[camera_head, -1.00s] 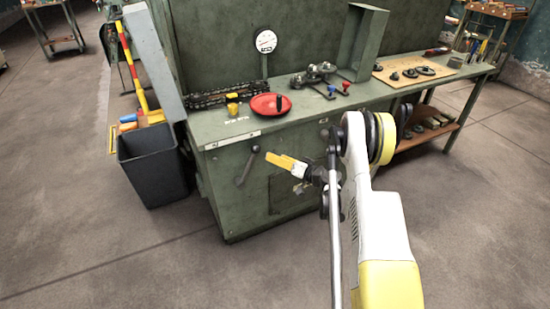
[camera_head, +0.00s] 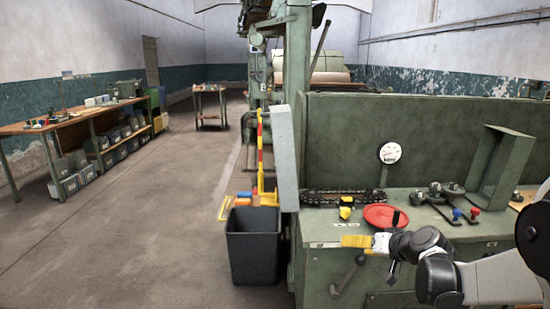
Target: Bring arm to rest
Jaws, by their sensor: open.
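My gripper (camera_head: 357,242) is at the lower right, seen side-on in front of the green bench. Its yellow end points left, and nothing is clearly held in it. It is open, though the gap between the fingers is hard to see from here. My arm comes in from the right edge, with a bent black joint behind the gripper. A red round dish (camera_head: 384,216) lies on the green bench (camera_head: 322,229) just above and behind the gripper in the picture. I cannot tell whether the gripper touches the bench.
A black bin (camera_head: 253,246) stands left of the bench, near a red and yellow pole (camera_head: 260,150). A yellow and black object (camera_head: 346,207), a chain (camera_head: 340,197) and small clamps (camera_head: 445,192) are on the bench. Open floor (camera_head: 130,240) spreads at the left.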

